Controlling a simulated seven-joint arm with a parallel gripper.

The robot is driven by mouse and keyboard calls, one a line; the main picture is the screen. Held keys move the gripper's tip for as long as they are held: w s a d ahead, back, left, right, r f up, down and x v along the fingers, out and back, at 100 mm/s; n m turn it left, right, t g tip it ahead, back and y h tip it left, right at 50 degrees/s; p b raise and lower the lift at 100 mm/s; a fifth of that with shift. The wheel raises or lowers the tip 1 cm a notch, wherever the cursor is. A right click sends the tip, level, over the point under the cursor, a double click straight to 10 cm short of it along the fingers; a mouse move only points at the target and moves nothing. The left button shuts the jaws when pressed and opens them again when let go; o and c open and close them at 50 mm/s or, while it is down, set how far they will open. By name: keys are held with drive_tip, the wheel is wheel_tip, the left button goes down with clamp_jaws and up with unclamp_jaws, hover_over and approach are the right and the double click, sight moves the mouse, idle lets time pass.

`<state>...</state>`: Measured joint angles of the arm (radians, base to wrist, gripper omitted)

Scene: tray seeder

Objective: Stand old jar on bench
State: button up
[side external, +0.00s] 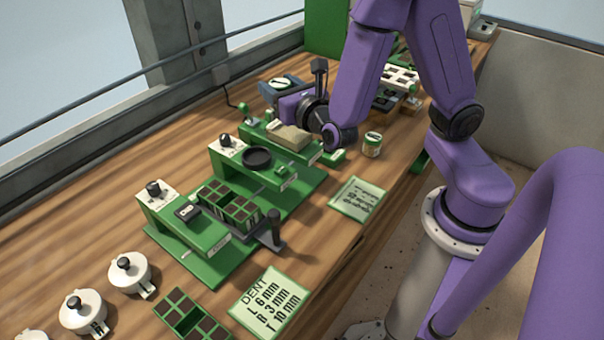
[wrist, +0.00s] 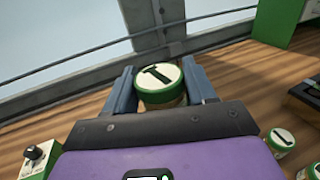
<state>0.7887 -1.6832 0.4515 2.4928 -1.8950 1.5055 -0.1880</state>
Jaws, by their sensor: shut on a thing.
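A jar (wrist: 160,77) with a white-topped, green-rimmed lid and a dark mark sits between the two blue fingers of my gripper (wrist: 161,84) in the wrist view. The fingers are shut on its sides. The jar looks upright. In the side view my gripper (side external: 281,88) is at the back of the wooden bench (side external: 75,190), beyond the green stations, and the lid of the held jar (side external: 281,82) shows between the fingers. The jar's lower part is hidden by the fingers, so I cannot tell whether it touches the bench.
Another green-lidded jar (side external: 372,143) stands right of my arm; two such jars show at lower right in the wrist view (wrist: 281,139). Green seeder stations (side external: 210,236), white lidded pots (side external: 128,272) and a dented-size card (side external: 270,302) occupy the front. Bare wood lies left of the stations.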

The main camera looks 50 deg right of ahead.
sight(281, 86)
drive_tip(key=shift+w+d+f+y, duration=0.3)
drive_tip(key=shift+w+d+f, duration=0.3)
drive_tip(key=shift+w+d, duration=0.35)
drive_tip(key=shift+d, duration=0.25)
drive_tip(key=w+d+f+m+g+h, duration=0.1)
drive_tip(key=d+m+g+h, duration=0.25)
drive_tip(key=d, duration=0.45)
drive_tip(key=w+d+f+m+g+h, duration=0.2)
drive_tip(key=d+h, duration=0.3)
drive_tip(key=d, duration=0.3)
drive_tip(key=s+d+f+m+g+h, duration=0.1)
drive_tip(key=s+d+m+g+h, duration=0.2)
drive_tip(key=d, duration=0.5)
drive_tip(key=s+d+f+m+g+h, duration=0.1)
drive_tip(key=s+d+f+m+g, duration=0.15)
drive_tip(key=d+g, duration=0.4)
drive_tip(key=shift+m+t+y, duration=0.25)
drive_tip(key=shift+m+t, duration=0.15)
drive_tip(key=shift+t, duration=0.3)
drive_tip(key=w+d+f, duration=0.6)
drive_tip(key=w, duration=0.1)
drive_tip(key=w+d+f, duration=0.3)
drive_tip(key=w, duration=0.1)
drive_tip(key=shift+d+f, duration=0.1)
drive_tip(key=shift+d, duration=0.25)
drive_tip(key=shift+w+f, duration=0.1)
drive_tip(key=shift+f, duration=1.5)
drive_tip(key=shift+f, duration=0.1)
